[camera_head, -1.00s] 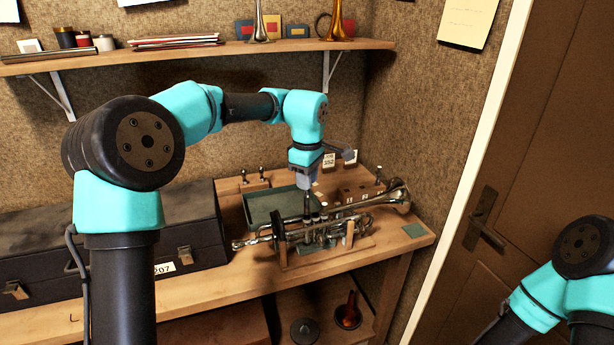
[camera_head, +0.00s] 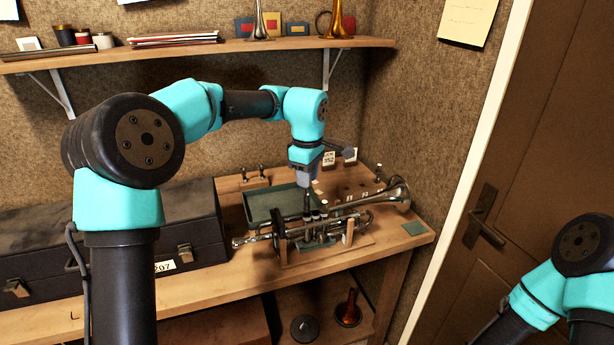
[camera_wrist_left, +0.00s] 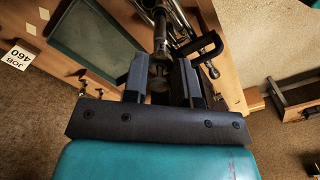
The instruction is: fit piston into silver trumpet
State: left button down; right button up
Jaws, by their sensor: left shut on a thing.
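The silver trumpet (camera_head: 385,200) lies on its side in a wooden cradle (camera_head: 348,236) on the bench, with its bell to the right. It also shows in the left wrist view (camera_wrist_left: 180,14), partly hidden. My left gripper (camera_head: 306,198) points down over the valve section. In the left wrist view its fingers (camera_wrist_left: 160,75) are shut on the piston (camera_wrist_left: 160,42), a slim rod standing between them. The piston (camera_head: 307,206) hangs upright over the valves in the head view. Whether its lower end is inside a valve casing cannot be told. My right gripper is outside the frames.
A green tray (camera_head: 250,208) lies behind the trumpet. A wooden block with holes and small parts (camera_head: 350,190) stands behind right. A dark case (camera_head: 205,236) fills the bench's left. A shelf (camera_head: 190,55) runs above.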

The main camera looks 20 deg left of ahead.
aim_at(307, 211)
pick_arm(q)
jog(key=shift+f, duration=5)
dwell(0.6)
jog(key=c, duration=0.8)
grip_release()
notch_tip(307, 211, up, 17)
jog(key=shift+d+r, duration=0.1)
jog(key=shift+r, duration=0.05)
dwell(0.3)
